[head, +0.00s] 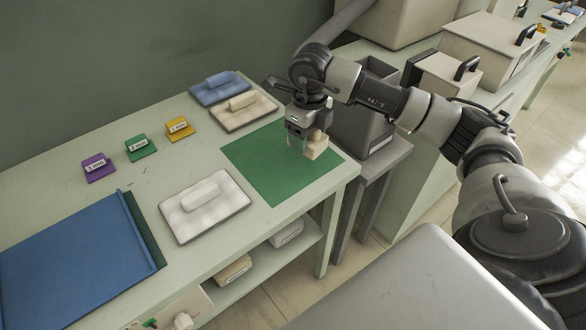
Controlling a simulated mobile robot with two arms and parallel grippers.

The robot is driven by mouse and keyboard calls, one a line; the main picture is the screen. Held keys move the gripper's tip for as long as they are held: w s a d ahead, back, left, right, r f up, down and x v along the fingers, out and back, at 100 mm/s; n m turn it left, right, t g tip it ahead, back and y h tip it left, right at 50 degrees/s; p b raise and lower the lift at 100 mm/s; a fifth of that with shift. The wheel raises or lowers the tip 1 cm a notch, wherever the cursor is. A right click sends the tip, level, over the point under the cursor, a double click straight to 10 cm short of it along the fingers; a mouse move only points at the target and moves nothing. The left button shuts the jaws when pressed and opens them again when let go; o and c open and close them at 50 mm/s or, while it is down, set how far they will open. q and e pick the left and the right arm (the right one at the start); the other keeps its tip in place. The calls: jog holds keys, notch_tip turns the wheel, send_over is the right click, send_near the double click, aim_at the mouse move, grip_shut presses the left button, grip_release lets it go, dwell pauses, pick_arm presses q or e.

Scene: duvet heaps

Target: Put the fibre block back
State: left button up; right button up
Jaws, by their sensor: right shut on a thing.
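My right gripper (300,131) points down over the green mat (260,165) at the right end of the pale table. It is shut on a small beige block (316,149), which I take to be the fibre block. The block is at or just above the mat; I cannot tell if it touches. The gripper hides part of it. My left gripper is not in view.
A white pad (224,214) with a white bar lies at the front edge. Purple (98,167), green (140,147) and yellow (179,128) labelled tags stand to the left, near a blue board (65,262). A grey bin (364,125) stands right of the table.

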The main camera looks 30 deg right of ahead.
jog(key=w+d+m+b, duration=0.15)
jog(key=d+m, duration=0.35)
jog(key=m, duration=0.6)
jog(key=m+p, duration=0.1)
jog(key=m, duration=0.9)
send_over(293, 166)
notch_tip(293, 166, down, 6)
jog(key=shift+r, duration=0.1)
notch_tip(293, 166, down, 4)
jog(key=shift+r, duration=0.1)
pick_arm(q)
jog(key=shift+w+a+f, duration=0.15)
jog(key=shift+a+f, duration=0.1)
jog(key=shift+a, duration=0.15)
pick_arm(e)
jog(key=shift+f+n, duration=0.25)
jog(key=shift+n, duration=0.05)
jog(key=o, duration=0.9)
